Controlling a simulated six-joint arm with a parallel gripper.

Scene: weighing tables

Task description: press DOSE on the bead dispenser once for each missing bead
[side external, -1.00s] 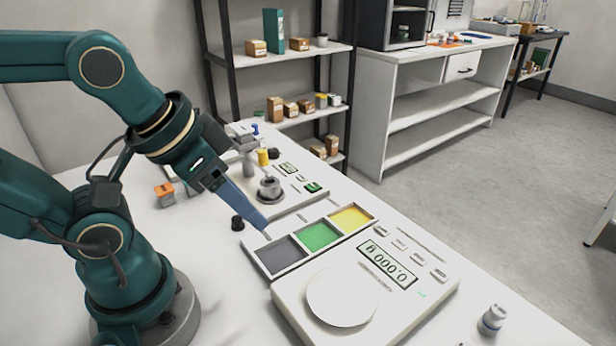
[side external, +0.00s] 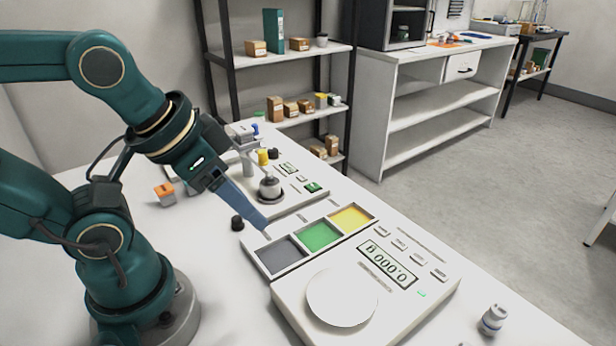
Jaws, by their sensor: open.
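A white flat device (side external: 296,197) with a small display, a green button (side external: 313,187) and a round metal part (side external: 269,187) lies behind the tray. It may be the bead dispenser; its labels are too small to read, so I cannot pick out DOSE. My gripper (side external: 266,228) is open and empty, pointing down at the rear edge of a three-compartment tray (side external: 283,271) coloured grey, green and yellow. Its blue fingers overlap in this view, and I cannot tell whether they touch anything. No separate beads can be made out.
A white scale (side external: 388,322) with a round pan (side external: 342,297) stands in front and reads 0.000 g. A black knob-like piece (side external: 237,223) stands near my gripper. An orange-topped block (side external: 165,193) and a small bottle (side external: 492,319) stand on the table.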

